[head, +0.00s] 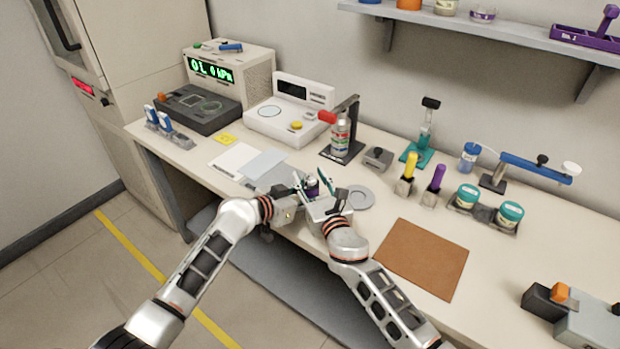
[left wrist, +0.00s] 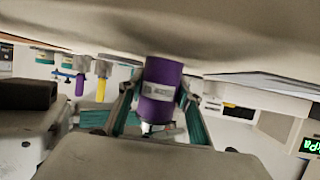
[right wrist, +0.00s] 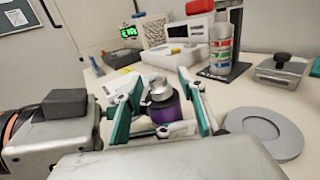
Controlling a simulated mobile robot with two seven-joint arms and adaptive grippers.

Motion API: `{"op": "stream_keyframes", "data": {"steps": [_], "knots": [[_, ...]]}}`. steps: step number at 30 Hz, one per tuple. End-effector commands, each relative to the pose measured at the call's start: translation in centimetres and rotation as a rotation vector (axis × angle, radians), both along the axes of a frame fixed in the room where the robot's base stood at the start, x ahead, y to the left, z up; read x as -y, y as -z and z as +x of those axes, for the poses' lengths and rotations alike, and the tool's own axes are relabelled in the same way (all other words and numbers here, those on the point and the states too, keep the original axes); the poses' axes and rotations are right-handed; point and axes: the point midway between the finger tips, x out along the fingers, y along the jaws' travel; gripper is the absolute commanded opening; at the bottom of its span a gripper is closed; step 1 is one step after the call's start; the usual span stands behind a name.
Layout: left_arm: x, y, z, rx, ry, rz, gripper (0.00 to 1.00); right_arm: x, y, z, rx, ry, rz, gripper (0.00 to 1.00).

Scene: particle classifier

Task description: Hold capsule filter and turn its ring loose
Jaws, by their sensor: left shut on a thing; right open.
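The capsule filter (head: 312,187) is a purple cylinder standing upright near the bench's front edge. Its purple body with a pale label shows upside down in the left wrist view (left wrist: 160,85). My left gripper (head: 301,186) is shut on the body from the left. A silver-grey ring (right wrist: 158,89) sits at the top of the filter in the right wrist view. My right gripper (right wrist: 163,92) is open, its teal-padded fingers on either side of the ring with gaps showing. The lower body is partly hidden by grippers.
A grey round dish (head: 359,198) lies just right of the filter, with a brown mat (head: 422,260) farther right. Pale sheets (head: 236,160) lie to the left. A can in a black stand (head: 341,138) and a small grey block (head: 378,158) stand behind.

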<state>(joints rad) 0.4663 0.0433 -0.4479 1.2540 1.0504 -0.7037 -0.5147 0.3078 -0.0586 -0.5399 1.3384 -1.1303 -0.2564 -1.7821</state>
Motion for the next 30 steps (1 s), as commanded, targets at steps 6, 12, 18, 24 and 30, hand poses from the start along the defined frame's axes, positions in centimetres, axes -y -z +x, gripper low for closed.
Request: {"op": "stream_keyframes", "data": {"steps": [6, 12, 18, 24, 30], "knots": [[-0.01, 0.08, -0.02, -0.001, 0.0, 0.001, 0.0, -0.06, 0.0, 0.11, 0.0, -0.001, 0.0, 0.4], [0.0, 0.08, -0.03, -0.001, 0.0, 0.001, 0.0, -0.05, 0.0, 0.09, 0.0, -0.001, 0.0, 0.04], [0.0, 0.08, -0.03, -0.001, 0.0, 0.001, 0.0, -0.03, -0.01, 0.11, 0.0, -0.003, 0.0, 0.01], [0.0, 0.08, -0.03, -0.001, 0.0, 0.001, 0.0, -0.03, -0.1, 0.2, 0.004, -0.045, -0.003, 0.01], [0.04, 0.07, -0.06, -0.001, 0.001, 0.0, 0.0, 0.06, -0.14, 0.27, 0.005, -0.157, -0.007, 0.01]]}}
